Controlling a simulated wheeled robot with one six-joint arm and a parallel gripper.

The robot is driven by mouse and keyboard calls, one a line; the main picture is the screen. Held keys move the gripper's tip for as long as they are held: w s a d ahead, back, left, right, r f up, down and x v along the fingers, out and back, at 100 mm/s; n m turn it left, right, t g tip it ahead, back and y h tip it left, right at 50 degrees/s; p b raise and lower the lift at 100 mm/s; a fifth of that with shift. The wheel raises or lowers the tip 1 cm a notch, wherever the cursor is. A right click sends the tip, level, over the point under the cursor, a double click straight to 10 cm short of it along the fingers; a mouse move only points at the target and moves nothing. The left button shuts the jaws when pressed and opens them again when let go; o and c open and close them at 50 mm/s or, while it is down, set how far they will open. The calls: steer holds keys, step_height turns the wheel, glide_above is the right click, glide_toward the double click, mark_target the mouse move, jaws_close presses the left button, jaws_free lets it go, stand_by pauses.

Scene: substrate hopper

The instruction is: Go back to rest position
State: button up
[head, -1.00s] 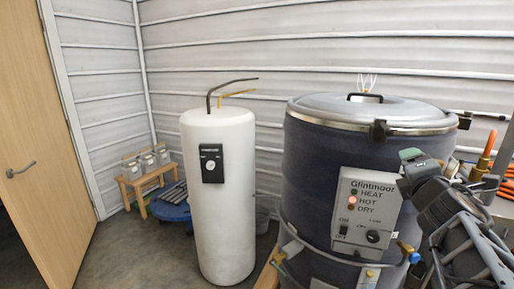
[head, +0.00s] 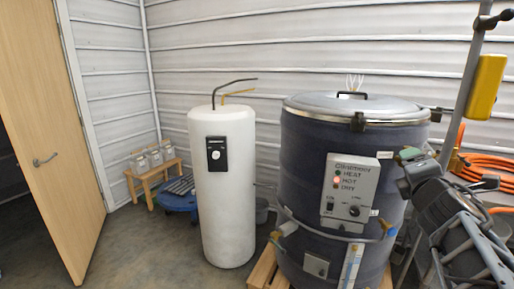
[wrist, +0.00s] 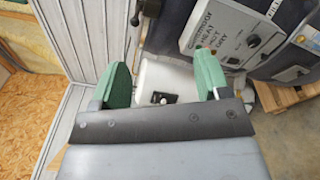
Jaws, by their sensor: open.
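My gripper (head: 407,156) shows at the right of the head view, in front of the right side of the large dark hopper (head: 310,180). In the wrist view my gripper (wrist: 163,82) has its two green fingers wide apart with nothing between them. The hopper has a closed metal lid (head: 356,106) with a black handle. Its grey control box (head: 350,192) has a lit red lamp beside HOT. The gripper looks clear of the hopper, but the exact gap cannot be told.
A white cylinder tank (head: 224,235) stands left of the hopper. The hopper rests on a wooden pallet (head: 262,272). A small wooden bench (head: 152,176) with jars stands at the back left, near an open door (head: 45,130).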

steer(key=s+d+f+m+g+h+p, duration=0.1)
steer(key=s+f+m+g, duration=0.25)
steer(key=f+m, duration=0.35)
steer(key=s+d+f+m+g+h, duration=0.1)
steer(key=s+f+m+g, duration=0.1)
steer(key=f+m+g, duration=0.5)
steer(key=s+a+f+m+g+y+p, duration=0.1)
steer(key=s+a+f+m+y+p, duration=0.1)
steer(key=a, duration=0.8)
steer(key=s+a+f+m+g+y+p, duration=0.2)
steer(key=s+a+f+y, duration=0.3)
steer(key=a, duration=0.5)
steer(key=shift+s+a+f+m+y, duration=0.15)
steer(key=shift+s+f+m+y, duration=0.2)
steer(key=shift+m, duration=0.45)
